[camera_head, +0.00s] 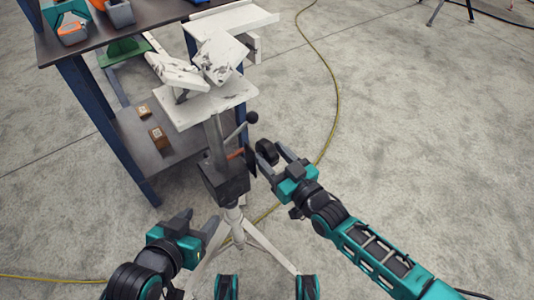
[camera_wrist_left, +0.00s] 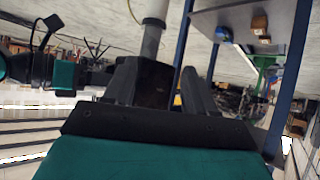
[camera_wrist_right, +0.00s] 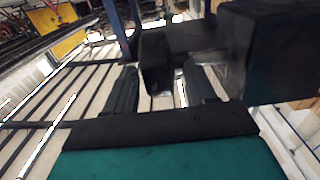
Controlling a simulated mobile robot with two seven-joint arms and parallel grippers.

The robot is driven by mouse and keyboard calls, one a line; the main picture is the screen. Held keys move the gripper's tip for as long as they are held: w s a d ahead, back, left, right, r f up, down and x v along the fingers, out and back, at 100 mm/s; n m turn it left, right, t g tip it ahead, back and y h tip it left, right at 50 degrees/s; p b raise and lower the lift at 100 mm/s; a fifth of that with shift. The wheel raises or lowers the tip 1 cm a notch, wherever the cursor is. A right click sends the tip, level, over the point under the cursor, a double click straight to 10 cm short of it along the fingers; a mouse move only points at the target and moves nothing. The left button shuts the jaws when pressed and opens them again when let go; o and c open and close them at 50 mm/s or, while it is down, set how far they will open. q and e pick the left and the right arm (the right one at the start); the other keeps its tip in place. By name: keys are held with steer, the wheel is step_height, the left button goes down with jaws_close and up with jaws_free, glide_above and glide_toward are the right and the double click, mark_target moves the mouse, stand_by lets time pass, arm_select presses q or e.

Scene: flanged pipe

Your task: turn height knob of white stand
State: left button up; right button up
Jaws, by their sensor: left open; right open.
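The white stand (camera_head: 210,105) has a worn, tilted top, a grey post and white splayed legs. A dark block (camera_head: 225,182) sits on its post, with a dark disc (camera_head: 250,160) on its right side. A black round knob (camera_head: 267,152) sits beside the disc, at my right gripper (camera_head: 275,162). In the right wrist view the dark knob (camera_wrist_right: 155,62) lies between the open fingers; contact cannot be told. My left gripper (camera_head: 197,225) is open and empty, below and left of the block. The block (camera_wrist_left: 153,85) also shows between its fingers in the left wrist view.
A blue-legged workbench (camera_head: 90,100) with a lower shelf stands close behind the stand at left. Small brown boxes (camera_head: 159,138) lie on the shelf. A black ball-ended lever (camera_head: 251,117) juts from the stand. A yellow cable (camera_head: 333,90) crosses the open floor at right.

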steer(key=shift+w+a, duration=0.35)
steer(key=shift+w, duration=0.2)
arm_select(q)
steer(key=shift+w+d+r, duration=0.1)
steer(key=shift+w+d, duration=0.05)
steer(key=shift+d, duration=0.2)
arm_select(e)
steer(key=shift+w+a, duration=0.3)
steer(key=shift+w, duration=0.1)
